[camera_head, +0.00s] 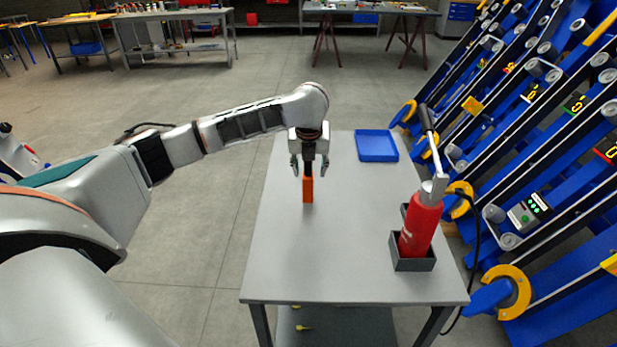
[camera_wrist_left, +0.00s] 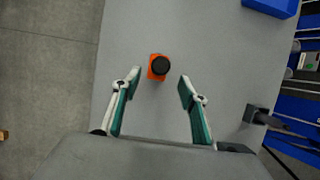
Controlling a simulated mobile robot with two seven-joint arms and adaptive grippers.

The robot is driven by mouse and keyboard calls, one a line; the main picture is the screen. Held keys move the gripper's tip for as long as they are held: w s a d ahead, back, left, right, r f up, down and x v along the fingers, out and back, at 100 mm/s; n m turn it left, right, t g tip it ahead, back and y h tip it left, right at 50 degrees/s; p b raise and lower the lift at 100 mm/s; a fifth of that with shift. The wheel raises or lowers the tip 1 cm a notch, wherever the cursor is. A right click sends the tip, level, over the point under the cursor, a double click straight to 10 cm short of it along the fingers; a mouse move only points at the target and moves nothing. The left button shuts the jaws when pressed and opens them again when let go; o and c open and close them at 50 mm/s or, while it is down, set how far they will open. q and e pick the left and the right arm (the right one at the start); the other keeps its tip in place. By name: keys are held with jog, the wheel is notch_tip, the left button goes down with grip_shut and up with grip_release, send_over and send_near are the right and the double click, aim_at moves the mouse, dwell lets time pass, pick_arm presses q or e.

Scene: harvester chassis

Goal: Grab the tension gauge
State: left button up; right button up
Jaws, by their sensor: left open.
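The tension gauge, seen as a slim orange body (camera_head: 308,190) with a black upper part, stands upright on the grey table (camera_head: 285,250). My left gripper (camera_head: 309,172) comes down over it from above, open, with a finger to either side of its upper part in the head view. In the left wrist view the gauge's round black top (camera_wrist_left: 160,65) shows just beyond the gap between the open fingertips (camera_wrist_left: 159,80). A gap shows on both sides, and I see no contact. My right gripper is not in view.
A red bottle-like tool (camera_head: 420,230) with a long handle stands in a dark holder (camera_head: 413,264) at the table's right. A blue tray (camera_head: 377,146) lies at the back right. Blue racks (camera_head: 540,150) rise close along the right. The table's left front is clear.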

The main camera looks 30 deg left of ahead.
aim_at(308, 177)
pick_arm(q)
jog(key=b+x, duration=0.1)
jog(key=x, duration=0.2)
jog(key=shift+s+f, duration=0.15)
jog(key=b+x, duration=0.1)
jog(key=x, duration=0.3)
jog(key=shift+a+f, duration=0.15)
jog(key=shift+a, duration=0.05)
jog(key=shift+f, duration=0.1)
grip_shut()
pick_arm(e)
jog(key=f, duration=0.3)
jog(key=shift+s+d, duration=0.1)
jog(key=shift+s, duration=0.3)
